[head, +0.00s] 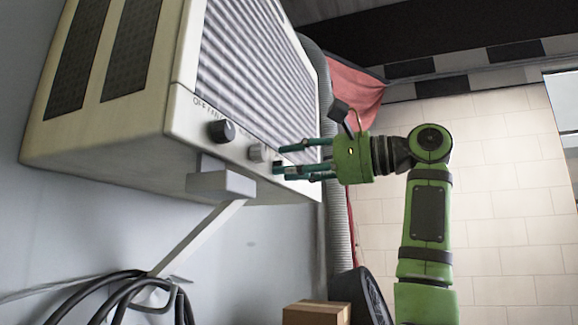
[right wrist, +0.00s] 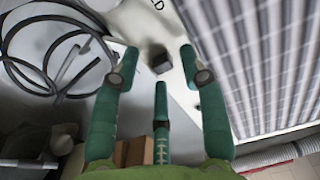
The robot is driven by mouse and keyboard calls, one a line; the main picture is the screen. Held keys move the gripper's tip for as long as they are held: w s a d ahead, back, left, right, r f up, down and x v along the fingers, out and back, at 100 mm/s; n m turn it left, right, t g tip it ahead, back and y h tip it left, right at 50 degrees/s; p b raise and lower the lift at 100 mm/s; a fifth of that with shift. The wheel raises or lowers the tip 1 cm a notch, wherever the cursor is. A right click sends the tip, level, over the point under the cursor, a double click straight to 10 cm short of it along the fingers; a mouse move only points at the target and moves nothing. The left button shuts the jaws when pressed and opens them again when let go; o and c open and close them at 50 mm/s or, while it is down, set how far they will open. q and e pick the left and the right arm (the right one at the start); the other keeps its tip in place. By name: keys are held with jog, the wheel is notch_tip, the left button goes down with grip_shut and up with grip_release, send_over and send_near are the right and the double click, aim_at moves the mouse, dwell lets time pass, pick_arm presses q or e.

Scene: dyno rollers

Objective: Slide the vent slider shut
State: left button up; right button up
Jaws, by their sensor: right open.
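The cream wall unit (head: 150,160) has a slatted grille and a row of controls along its lower front edge. A small grey block-shaped knob (head: 258,152), which looks like the vent slider, sits to the right of a round black dial (head: 221,131). My right gripper (head: 281,161) is open with its teal fingertips close to this block. In the right wrist view the dark grey block (right wrist: 160,62) stands between the spread fingers of the right gripper (right wrist: 157,70). I cannot tell whether any finger touches it. My left gripper is not in view.
A bracket (head: 200,236) supports the unit from below. Black cables (head: 130,295) hang at the lower left. A ribbed hose (head: 338,225) runs behind the unit, with a red cloth (head: 352,90) nearby. A cardboard box (head: 316,313) is below.

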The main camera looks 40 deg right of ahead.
jog(key=v, duration=1.1)
